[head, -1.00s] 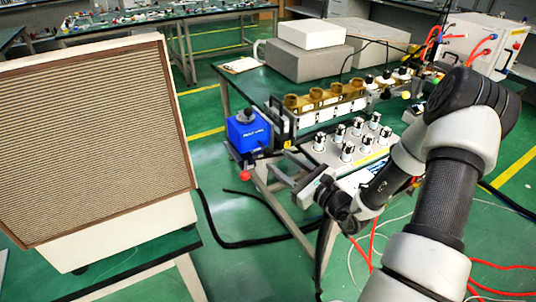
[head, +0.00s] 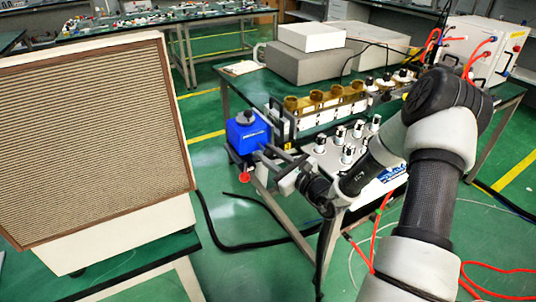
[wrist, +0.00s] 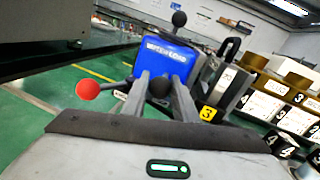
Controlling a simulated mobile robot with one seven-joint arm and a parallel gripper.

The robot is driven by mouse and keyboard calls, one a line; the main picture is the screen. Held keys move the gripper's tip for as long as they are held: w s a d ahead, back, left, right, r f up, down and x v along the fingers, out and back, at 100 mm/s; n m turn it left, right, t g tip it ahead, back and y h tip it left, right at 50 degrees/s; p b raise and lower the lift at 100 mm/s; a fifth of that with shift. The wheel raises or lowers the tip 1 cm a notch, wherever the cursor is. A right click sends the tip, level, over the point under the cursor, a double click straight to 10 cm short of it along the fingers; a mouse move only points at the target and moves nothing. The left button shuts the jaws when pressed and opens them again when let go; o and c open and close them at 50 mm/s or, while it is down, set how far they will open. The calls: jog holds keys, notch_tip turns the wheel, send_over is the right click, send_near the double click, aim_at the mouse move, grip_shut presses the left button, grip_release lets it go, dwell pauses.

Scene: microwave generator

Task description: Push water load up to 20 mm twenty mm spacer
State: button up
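The water load is a blue box (head: 249,133) with a black knob on top, at the left front of the bench. In the wrist view its labelled blue face (wrist: 166,62) is straight ahead. My gripper (head: 274,153) is low at its right side. In the wrist view my two fingers (wrist: 158,80) stand apart and reach the box's lower face, with a black ball between them. I cannot tell whether the fingers touch the box. A dark framed plate, seemingly the 20 mm spacer (head: 281,123), stands just right of the water load; it also shows in the wrist view (wrist: 226,80).
A red ball knob (head: 244,177) hangs below the water load. A row of brass-topped white blocks (head: 325,112) runs along the bench behind. Several upright knobs (head: 348,140) stand on a panel beside my arm. A large ribbed panel (head: 95,140) fills the left.

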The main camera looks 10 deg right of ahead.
aim_at(273, 140)
jog(key=shift+w+d+p, duration=0.1)
jog(key=shift+w+d, duration=0.2)
jog(key=shift+d, duration=0.65)
jog(key=shift+w+d+p, duration=0.15)
jog(key=shift+w+d, duration=0.15)
jog(key=shift+d, duration=0.65)
jog(key=shift+w+d+p, duration=0.1)
jog(key=shift+w+d, duration=0.2)
jog(key=shift+d, duration=0.65)
grip_shut()
jog(key=o, duration=1)
grip_release()
jog(key=p+v, duration=0.2)
jog(key=v, duration=1.5)
jog(key=shift+s, duration=0.2)
